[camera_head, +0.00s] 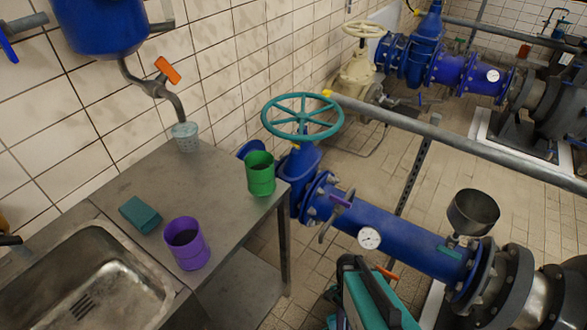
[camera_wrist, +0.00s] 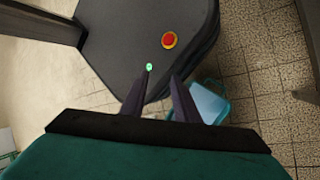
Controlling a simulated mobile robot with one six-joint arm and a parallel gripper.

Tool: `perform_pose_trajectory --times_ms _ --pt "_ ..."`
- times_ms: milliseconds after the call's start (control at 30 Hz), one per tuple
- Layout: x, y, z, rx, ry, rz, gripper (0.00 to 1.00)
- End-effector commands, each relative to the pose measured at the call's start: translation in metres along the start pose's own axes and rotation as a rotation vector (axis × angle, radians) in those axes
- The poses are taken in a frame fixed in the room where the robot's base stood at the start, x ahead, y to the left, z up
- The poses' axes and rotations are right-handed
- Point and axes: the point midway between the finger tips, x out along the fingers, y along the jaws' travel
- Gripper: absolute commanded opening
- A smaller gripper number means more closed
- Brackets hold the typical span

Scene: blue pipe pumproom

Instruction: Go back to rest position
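My gripper (camera_wrist: 160,82) shows in the wrist view with its two dark fingers apart and nothing held between them. It points down toward my own dark base, which carries a red button and a small green light. In the head view my teal and black arm is folded low at the bottom centre, right of the steel table (camera_head: 226,205) and in front of the blue pipe (camera_head: 395,238). The fingertips cannot be made out there.
The table holds a green cup (camera_head: 260,175) near its right edge, a purple cup (camera_head: 186,245), a teal sponge (camera_head: 140,215) and a pale cup (camera_head: 185,137) under the spout. A sink (camera_head: 90,285) is at left. A handwheel (camera_head: 302,117) and funnel (camera_head: 473,210) rise above the pipe.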

Motion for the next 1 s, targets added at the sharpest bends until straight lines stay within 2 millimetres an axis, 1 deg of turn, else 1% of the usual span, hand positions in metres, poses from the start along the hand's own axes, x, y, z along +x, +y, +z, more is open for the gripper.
perform_pose_trajectory --times_ms 33,100,200,367,800,1000 --pt "0.006 0.006 0.004 -0.054 -0.002 0.004 0.28" --pt "0.013 0.011 0.006 -0.136 -0.003 0.005 0.28" --pt "0.021 0.017 0.009 -0.252 -0.002 0.003 0.28" --pt "0.027 0.022 0.012 -0.438 0.007 -0.008 0.28" --pt "0.024 0.014 0.008 -0.934 0.065 -0.046 0.28" --pt "0.024 0.012 0.007 -1.061 0.077 -0.047 0.28"
